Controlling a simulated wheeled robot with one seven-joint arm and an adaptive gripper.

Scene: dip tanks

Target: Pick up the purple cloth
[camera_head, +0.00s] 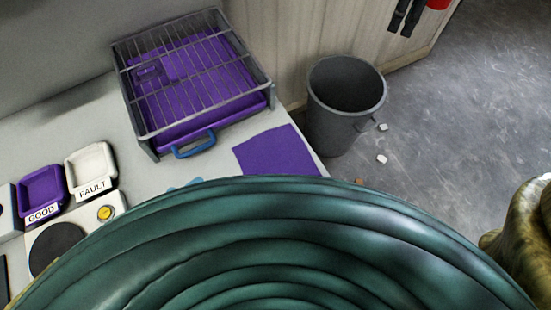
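The purple cloth (277,153) lies flat on the pale worktop (205,165), close to its right edge. It sits just in front of and to the right of a rack with a purple tray. Its lower edge comes near a large dark green ribbed shape that covers the bottom of the view, and that part may be partly hidden. My gripper is not in view.
The wire-topped rack (152,148) with a blue handle (194,144) stands behind the cloth. GOOD (42,189) and FAULT (90,168) trays are at left. A grey bin (330,125) stands right of the worktop. The green ribbed shape (290,235) blocks the foreground.

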